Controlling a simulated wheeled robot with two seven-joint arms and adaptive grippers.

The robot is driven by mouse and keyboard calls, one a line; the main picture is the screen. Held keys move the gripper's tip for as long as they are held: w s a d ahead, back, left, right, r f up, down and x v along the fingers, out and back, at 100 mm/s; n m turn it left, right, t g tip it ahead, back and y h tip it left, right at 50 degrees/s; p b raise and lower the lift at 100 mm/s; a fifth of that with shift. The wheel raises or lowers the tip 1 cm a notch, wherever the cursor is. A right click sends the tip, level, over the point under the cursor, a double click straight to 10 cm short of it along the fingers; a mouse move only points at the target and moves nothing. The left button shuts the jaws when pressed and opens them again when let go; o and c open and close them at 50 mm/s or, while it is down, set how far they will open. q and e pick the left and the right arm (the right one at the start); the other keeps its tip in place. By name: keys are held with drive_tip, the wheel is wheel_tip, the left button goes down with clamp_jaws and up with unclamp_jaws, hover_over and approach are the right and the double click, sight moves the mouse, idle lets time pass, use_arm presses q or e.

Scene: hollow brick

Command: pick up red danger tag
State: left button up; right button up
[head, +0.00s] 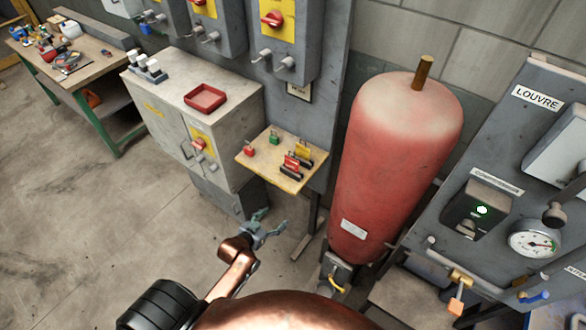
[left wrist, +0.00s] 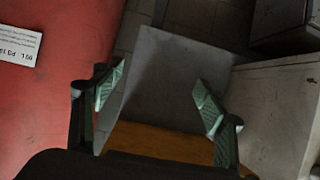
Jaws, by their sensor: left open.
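A small wooden shelf (head: 262,168) carries several small items. A red one (head: 249,151) lies near its left edge and another red one (head: 291,162) stands toward its front right, beside black-based pieces. They are too small to tell which is the danger tag. My left gripper (head: 268,230) is open and empty, lower in the picture than the shelf and apart from it. In the left wrist view its two fingers (left wrist: 158,95) are spread with nothing between them. No tag can be made out in that view. My right gripper is not in view.
A large red tank (head: 400,150) stands right of the shelf; its side also fills the left of the wrist view (left wrist: 60,90). A grey cabinet (head: 190,120) with a red tray (head: 205,98) stands left. A gauge panel (head: 500,200) is at right. Floor at left is clear.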

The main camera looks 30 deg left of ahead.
use_arm(q)
drive_tip(key=w+r+t, duration=0.1)
drive_tip(key=r, duration=0.4)
drive_tip(key=d+r+t, duration=0.1)
drive_tip(key=r, duration=0.4)
drive_tip(key=w+r+m+h+b, duration=0.1)
drive_tip(key=r, duration=0.4)
drive_tip(key=shift+w+d+t, duration=0.35)
drive_tip(key=shift+t, duration=0.05)
drive_tip(key=t, duration=0.3)
approach(291, 165)
drive_tip(key=w, duration=0.3)
drive_tip(key=shift+n, duration=0.3)
drive_tip(key=w, duration=0.7)
drive_tip(key=shift+w+d+r, duration=0.2)
drive_tip(key=shift+d, duration=0.2)
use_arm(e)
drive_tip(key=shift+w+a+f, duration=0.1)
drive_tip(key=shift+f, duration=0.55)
use_arm(q)
drive_tip(key=c, duration=0.8)
drive_tip(key=shift+c, duration=1.3)
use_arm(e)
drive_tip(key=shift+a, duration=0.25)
use_arm(q)
drive_tip(key=shift+r, duration=0.1)
